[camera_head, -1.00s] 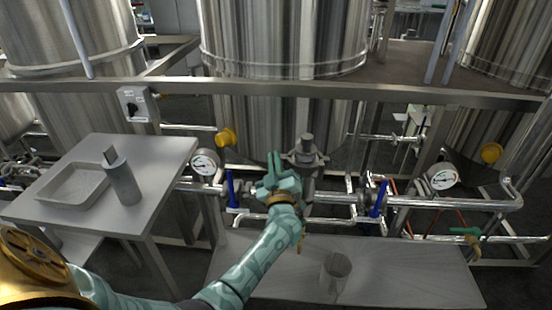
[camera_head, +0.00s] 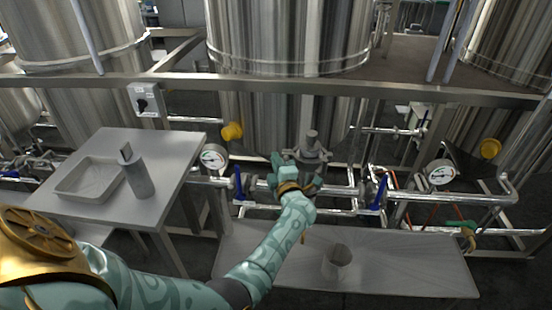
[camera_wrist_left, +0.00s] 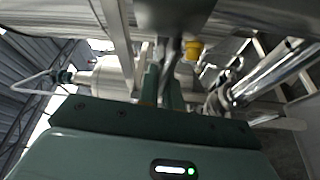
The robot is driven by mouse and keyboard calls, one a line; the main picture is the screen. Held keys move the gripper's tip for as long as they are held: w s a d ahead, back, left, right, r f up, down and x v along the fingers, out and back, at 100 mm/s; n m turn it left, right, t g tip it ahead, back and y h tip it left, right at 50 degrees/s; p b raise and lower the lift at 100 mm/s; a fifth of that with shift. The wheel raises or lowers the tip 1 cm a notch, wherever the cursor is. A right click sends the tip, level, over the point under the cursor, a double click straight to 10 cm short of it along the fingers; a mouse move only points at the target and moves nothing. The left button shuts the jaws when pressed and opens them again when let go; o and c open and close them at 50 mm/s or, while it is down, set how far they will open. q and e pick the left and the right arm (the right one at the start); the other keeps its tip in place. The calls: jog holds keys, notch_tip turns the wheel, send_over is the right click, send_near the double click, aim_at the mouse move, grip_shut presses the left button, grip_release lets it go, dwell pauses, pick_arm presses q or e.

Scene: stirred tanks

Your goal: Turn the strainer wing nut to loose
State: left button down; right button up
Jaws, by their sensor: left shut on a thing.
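The metal strainer (camera_head: 312,152) stands on the pipe in front of the middle tank, with a round knob-like top. My left gripper (camera_head: 281,164) is at its left side, close against it. The left wrist view shows the two green fingers (camera_wrist_left: 162,88) close together, shut on a narrow grey metal part, which I take to be the strainer wing nut (camera_wrist_left: 164,56), below a larger grey metal body. In the head view the wing nut is hidden by the gripper, and its angle cannot be read.
Blue-handled valves (camera_head: 239,184) (camera_head: 378,191) flank the strainer on the pipe. Pressure gauges (camera_head: 214,157) (camera_head: 440,172) stand further out. A low bench (camera_head: 410,270) with a metal cup (camera_head: 337,262) lies below. A left table (camera_head: 165,155) bears a tray (camera_head: 62,190) and grey cylinder (camera_head: 139,178).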

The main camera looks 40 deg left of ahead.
pick_arm(q)
jog(key=shift+f+n, duration=0.25)
jog(key=shift+n, duration=0.45)
jog(key=shift+p, duration=0.3)
jog(key=c, duration=1.9)
grip_release()
jog(key=shift+s, duration=0.1)
